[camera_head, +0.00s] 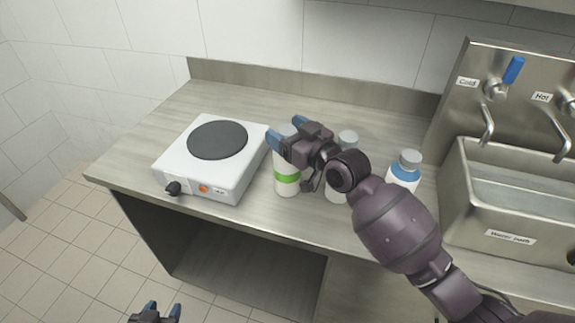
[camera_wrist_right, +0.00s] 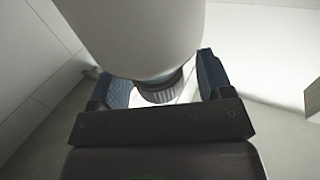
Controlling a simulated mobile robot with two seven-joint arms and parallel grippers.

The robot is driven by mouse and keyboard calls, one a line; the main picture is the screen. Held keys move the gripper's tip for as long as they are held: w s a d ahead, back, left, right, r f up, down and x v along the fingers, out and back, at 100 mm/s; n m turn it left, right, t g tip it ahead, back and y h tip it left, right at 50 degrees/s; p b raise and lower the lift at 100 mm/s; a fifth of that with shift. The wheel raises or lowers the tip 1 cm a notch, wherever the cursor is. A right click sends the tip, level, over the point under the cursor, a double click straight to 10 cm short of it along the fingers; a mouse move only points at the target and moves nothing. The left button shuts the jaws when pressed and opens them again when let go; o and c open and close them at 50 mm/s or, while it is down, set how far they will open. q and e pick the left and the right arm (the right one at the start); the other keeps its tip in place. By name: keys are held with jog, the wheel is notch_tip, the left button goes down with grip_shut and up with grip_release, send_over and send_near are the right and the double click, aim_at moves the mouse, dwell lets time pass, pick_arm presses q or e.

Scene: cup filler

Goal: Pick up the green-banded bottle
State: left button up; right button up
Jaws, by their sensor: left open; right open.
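The green-banded bottle (camera_head: 287,182) is white with a bright green band and stands upright on the counter, just right of the hot plate. My right gripper (camera_head: 282,137) is at the bottle's upper part and hides some of it. In the right wrist view, the open jaws (camera_wrist_right: 165,85) have one blue finger on each side of a pale bottle (camera_wrist_right: 140,35) with a grey ribbed cap (camera_wrist_right: 165,95). I cannot tell whether the fingers touch it. My left gripper (camera_head: 160,310) is open and empty at the bottom edge, away from the counter.
A white hot plate (camera_head: 231,172) with a dark disc sits to the left. A grey-capped bottle (camera_head: 348,139) and a blue-banded bottle (camera_head: 404,173) stand to the right, the first partly behind my right arm. A metal sink (camera_head: 505,215) with taps lies further right.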

grip_shut()
pick_arm(q)
jog(key=shift+s+f, duration=0.15)
jog(key=shift+s, duration=0.15)
pick_arm(e)
jog(key=shift+r, duration=0.15)
